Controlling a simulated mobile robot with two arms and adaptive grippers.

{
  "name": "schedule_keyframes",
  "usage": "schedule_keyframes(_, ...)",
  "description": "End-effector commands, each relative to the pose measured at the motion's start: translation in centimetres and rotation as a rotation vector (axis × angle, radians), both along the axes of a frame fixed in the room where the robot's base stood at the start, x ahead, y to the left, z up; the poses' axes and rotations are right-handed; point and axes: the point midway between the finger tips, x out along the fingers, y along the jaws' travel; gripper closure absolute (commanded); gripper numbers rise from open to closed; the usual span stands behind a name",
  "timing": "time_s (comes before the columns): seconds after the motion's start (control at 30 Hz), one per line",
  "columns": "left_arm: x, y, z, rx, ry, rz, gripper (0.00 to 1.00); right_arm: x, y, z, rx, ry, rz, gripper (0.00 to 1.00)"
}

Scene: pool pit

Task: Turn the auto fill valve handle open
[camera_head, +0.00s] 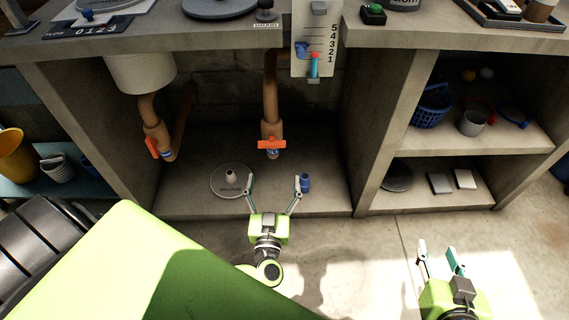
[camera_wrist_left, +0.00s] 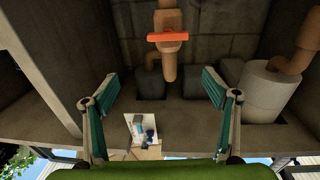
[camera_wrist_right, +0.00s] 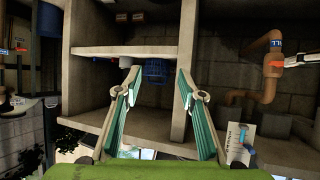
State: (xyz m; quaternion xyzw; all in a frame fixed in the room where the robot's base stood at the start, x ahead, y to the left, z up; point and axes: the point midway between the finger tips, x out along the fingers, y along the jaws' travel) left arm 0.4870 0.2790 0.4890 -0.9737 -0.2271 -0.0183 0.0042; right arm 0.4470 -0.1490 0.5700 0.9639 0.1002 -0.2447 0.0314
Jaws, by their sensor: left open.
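An orange-red valve handle (camera_head: 272,144) sits crosswise on the middle copper pipe under the counter, with a small blue label below it that I cannot fully read. It also shows in the left wrist view (camera_wrist_left: 168,37) and, partly covered, in the right wrist view (camera_wrist_right: 274,64). A second orange handle (camera_head: 153,148), tilted, is on the left pipe; which one is the auto fill valve is not clearly legible. My left gripper (camera_head: 274,186) is open and empty, below and in front of the middle handle, apart from it. My right gripper (camera_head: 438,256) is open and empty, farther right over the floor.
The concrete counter (camera_head: 215,38) overhangs the pipes. A round disc (camera_head: 231,188) and a blue object (camera_head: 305,183) are beside my left fingers. Shelves (camera_head: 490,137) with a blue basket (camera_head: 432,106) stand right.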

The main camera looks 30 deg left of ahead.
Motion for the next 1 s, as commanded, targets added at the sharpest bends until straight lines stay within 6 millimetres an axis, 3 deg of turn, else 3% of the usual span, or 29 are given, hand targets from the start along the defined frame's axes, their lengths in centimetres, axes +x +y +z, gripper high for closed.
schedule_keyframes(0.03, -0.3, 0.4, -1.4, -0.007, 0.005, 0.027, 0.21, -0.1, 0.0, 0.0, 0.005, -0.024, 0.0, 0.63)
schedule_keyframes(0.1, -0.7, 0.8, -1.9, -0.012, 0.017, 0.058, 0.21, -0.3, 0.0, 1.2, 0.01, -0.049, 0.001, 0.63)
schedule_keyframes(0.37, -0.5, 1.7, -2.0, -0.015, 0.034, 0.094, 0.21, 0.0, 0.2, 3.4, 0.025, -0.112, 0.004, 0.63)
schedule_keyframes(0.7, 3.1, 3.9, -2.1, -0.015, 0.032, 0.092, 0.21, 2.1, 1.5, 9.0, 0.092, -0.383, 0.021, 0.63)
schedule_keyframes(1.0, 6.3, 5.8, -2.1, -0.016, 0.032, 0.092, 0.21, 2.2, 2.3, 14.9, 0.162, -0.651, 0.036, 0.63)
